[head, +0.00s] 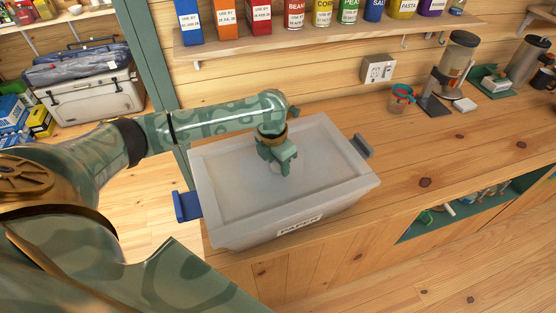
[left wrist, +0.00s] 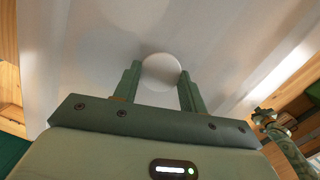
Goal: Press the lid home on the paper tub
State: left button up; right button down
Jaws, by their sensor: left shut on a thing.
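The paper tub (head: 235,236) is a translucent whitish box with a "PAPER" label on its front, standing on the wooden counter. Its pale lid (head: 225,182) lies over the top; I cannot tell how tightly its edges sit. A blue latch (head: 186,206) sticks out at the left end and a grey latch (head: 362,146) at the right end. My left gripper (head: 277,166) points down at the lid's middle. In the left wrist view its fingers (left wrist: 160,88) are shut on a round white knob (left wrist: 161,68) on the lid.
A shelf (head: 330,32) with several tins runs along the back wall, above an outlet (head: 378,69). A small cup (head: 402,96) and dispensers (head: 456,60) stand at the back right. The counter (head: 440,150) right of the tub is clear; an open compartment (head: 470,207) lies below.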

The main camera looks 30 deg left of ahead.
pick_arm(q)
jog(key=shift+f, duration=0.25)
dwell(0.8)
jog(key=o, duration=1.8)
jog(key=shift+c, duration=0.2)
jog(key=shift+r+p, duration=0.1)
jog(key=shift+p, duration=0.25)
notch_tip(320, 180, up, 7)
jog(key=p, duration=0.8)
jog(key=shift+c, duration=0.9)
grip_shut()
